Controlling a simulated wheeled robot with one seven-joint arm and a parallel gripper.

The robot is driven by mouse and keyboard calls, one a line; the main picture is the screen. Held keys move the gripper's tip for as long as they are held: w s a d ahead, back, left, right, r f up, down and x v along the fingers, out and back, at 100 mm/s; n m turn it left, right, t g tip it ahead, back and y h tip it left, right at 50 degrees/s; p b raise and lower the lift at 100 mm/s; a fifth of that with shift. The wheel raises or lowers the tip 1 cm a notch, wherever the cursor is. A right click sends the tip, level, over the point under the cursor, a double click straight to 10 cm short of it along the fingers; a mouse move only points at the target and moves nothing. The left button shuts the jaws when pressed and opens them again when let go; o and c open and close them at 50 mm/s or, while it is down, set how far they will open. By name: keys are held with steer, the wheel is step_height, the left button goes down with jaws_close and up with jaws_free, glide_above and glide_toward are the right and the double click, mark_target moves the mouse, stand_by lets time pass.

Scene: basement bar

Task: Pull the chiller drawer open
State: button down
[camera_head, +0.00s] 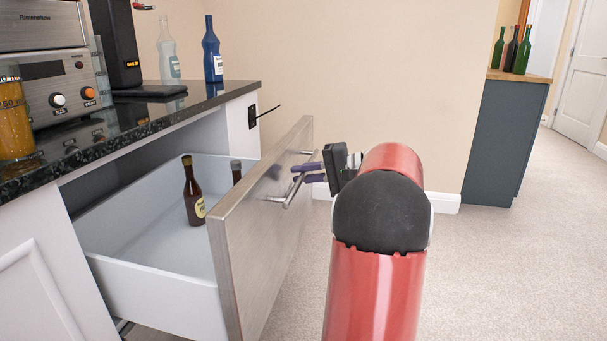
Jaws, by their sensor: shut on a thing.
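The chiller drawer (150,290) is pulled out from under the counter at the left. Its metal front (240,240) faces right, and its white inside is visible. A bar handle (286,192) is fixed to the front. My gripper (306,172) reaches in from the right, with purple fingers shut on the handle near its upper end. The exact contact between fingers and bar is small in this view. A brown bottle (194,195) stands upright in the drawer, and a second dark bottle (236,171) is partly hidden behind the drawer front.
The dark granite counter (120,140) above holds a coffee machine (60,90), a jar of amber liquid (13,120) and a blue bottle (212,55). A dark cabinet (503,140) with several bottles stands at the back right. The carpet (510,270) to the right is clear.

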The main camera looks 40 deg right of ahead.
steer(key=c, duration=1.5)
jaws_free()
steer(key=shift+c, duration=0.2)
steer(key=v, duration=0.7)
steer(key=shift+s+d, duration=0.25)
steer(key=shift+s, duration=0.05)
